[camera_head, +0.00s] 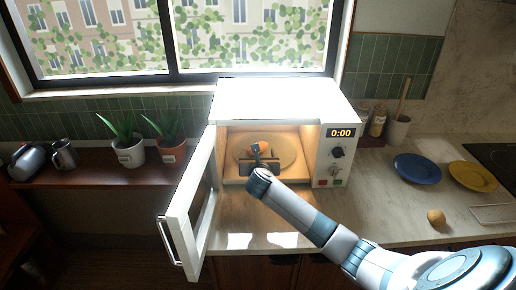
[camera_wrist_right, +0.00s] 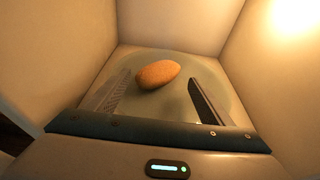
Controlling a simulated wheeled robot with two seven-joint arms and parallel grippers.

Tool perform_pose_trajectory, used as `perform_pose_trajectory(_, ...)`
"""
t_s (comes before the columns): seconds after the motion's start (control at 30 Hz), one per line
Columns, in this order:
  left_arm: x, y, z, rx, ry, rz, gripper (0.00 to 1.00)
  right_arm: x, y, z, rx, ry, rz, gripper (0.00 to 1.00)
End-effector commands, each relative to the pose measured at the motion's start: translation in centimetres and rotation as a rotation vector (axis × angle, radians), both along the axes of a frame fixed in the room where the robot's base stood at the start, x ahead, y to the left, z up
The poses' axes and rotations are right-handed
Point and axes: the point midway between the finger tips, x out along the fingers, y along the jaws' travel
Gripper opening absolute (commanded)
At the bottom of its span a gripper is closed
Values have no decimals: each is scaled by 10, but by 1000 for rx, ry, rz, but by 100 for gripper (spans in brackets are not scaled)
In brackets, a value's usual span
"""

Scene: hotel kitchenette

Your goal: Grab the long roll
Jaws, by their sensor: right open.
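The long roll (camera_head: 260,146) is an oval brown bread roll lying on the round glass plate (camera_head: 288,153) inside the open, lit microwave. In the right wrist view the roll (camera_wrist_right: 158,74) lies between and slightly beyond the tips of the two fingers, with a gap on each side. My right gripper (camera_head: 259,157) reaches into the microwave, open and empty, and hides part of the roll in the head view. My left gripper is not in view.
The white microwave (camera_head: 285,100) has its door (camera_head: 190,210) swung open to the left. A small round roll (camera_head: 436,217), a blue plate (camera_head: 417,168) and a yellow plate (camera_head: 473,176) are on the right counter. Potted plants (camera_head: 128,152) stand on the left. The cavity walls are close around my gripper.

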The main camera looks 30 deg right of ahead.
Motion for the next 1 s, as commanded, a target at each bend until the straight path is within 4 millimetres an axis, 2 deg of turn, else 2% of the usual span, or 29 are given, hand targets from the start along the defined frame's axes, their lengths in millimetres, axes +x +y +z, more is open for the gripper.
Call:
perform_pose_trajectory(0.13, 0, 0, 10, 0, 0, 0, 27, 14, -6, -1, 1, 1, -2, 74)
perform_pose_trajectory(0.33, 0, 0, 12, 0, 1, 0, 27, 28, -15, -8, 1, 1, -1, 74)
perform_pose_trajectory(0.9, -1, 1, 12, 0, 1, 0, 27, 30, -17, -10, 0, 0, 0, 74)
perform_pose_trajectory(0.97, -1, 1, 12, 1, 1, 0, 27, 30, -17, -10, 0, 0, 0, 62)
perform_pose_trajectory(1.0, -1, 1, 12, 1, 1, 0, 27, 30, -17, -10, 0, 0, 0, 53)
